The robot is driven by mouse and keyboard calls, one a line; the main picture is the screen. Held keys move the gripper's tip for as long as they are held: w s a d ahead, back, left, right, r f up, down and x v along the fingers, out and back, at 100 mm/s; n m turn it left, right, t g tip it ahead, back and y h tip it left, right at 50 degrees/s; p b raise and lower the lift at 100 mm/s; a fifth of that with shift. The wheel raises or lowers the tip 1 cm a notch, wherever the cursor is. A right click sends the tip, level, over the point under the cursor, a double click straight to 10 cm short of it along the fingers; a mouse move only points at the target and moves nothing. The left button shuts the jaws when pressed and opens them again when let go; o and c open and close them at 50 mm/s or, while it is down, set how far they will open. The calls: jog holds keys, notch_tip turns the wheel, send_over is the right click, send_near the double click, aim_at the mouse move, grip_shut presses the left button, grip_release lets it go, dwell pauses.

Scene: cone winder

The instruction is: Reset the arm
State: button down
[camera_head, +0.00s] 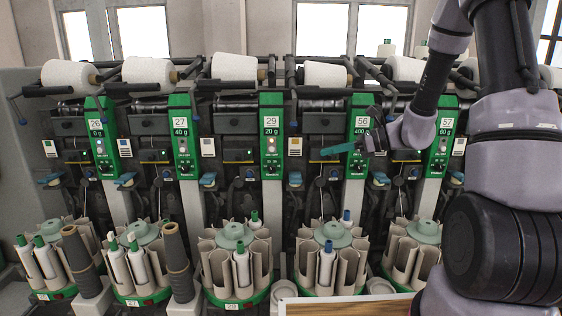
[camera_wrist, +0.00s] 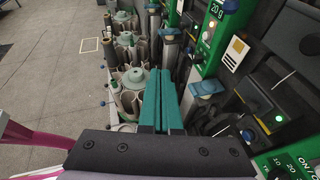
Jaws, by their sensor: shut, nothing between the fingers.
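My arm comes in from the right of the head view and reaches toward the winder's front. My gripper (camera_head: 326,152) is in front of the panel numbered 56 (camera_head: 361,133), with its teal fingers pointing left. In the wrist view my gripper (camera_wrist: 163,72) shows its two teal fingers side by side and closed, with nothing between them. I cannot tell whether the fingers touch the machine.
White yarn cones (camera_head: 235,67) line the top of the winder. Round bobbin magazines (camera_head: 231,238) stand along its lower front, some holding bobbins. Dark tubes (camera_head: 176,258) stand between magazines at left. A wooden surface (camera_head: 345,307) is at bottom centre. Grey floor (camera_wrist: 45,75) is open at left in the wrist view.

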jog(key=s+r+n+g+h, duration=0.2)
jog(key=s+r+n+h, duration=0.3)
jog(key=s+r+n, duration=0.65)
jog(key=s+d+r+n+t+h, duration=0.5)
jog(key=s+d+n+h, duration=0.1)
jog(key=s+d, duration=0.3)
jog(key=shift+s+d+r+h, duration=0.2)
jog(key=shift+s+d+h, duration=0.1)
jog(key=shift+s, duration=0.35)
